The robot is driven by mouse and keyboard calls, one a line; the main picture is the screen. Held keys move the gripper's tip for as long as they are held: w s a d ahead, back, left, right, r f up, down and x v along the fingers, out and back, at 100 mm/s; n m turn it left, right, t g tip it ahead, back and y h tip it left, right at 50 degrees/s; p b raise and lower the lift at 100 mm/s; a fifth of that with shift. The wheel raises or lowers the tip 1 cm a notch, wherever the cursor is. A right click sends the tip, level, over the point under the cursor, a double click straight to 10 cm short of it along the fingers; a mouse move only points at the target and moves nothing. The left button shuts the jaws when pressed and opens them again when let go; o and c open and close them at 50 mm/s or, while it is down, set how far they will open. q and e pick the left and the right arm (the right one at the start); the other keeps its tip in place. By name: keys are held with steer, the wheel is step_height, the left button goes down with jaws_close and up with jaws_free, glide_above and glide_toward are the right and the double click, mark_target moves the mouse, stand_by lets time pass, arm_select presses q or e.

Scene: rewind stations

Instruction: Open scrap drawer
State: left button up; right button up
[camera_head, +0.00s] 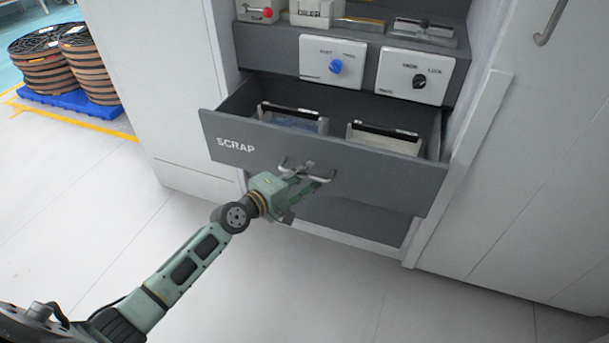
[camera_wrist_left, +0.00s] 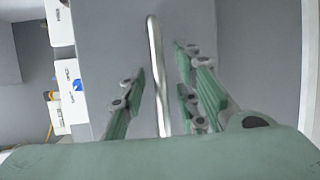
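The grey scrap drawer (camera_head: 235,147), with SCRAP written on its front, is pulled out of the cabinet, and its inside shows from above. A metal bar handle (camera_head: 318,176) is on the drawer front. My left gripper (camera_head: 306,178) is at this handle. In the left wrist view the handle bar (camera_wrist_left: 156,70) runs between the two green fingers of my left gripper (camera_wrist_left: 160,95), with a visible gap on each side, so the fingers look open around it. My right gripper is in neither view.
Two bins with dark top bars, a left one (camera_head: 292,121) and a right one (camera_head: 385,142), sit in the drawer. Above are panels with a blue knob (camera_head: 336,66) and a black knob (camera_head: 419,81). A pale upright panel (camera_head: 462,165) stands close at right. The floor in front is clear.

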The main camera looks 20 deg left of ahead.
arm_select(q)
steer(key=v, duration=1.2)
steer(key=shift+d, duration=0.1)
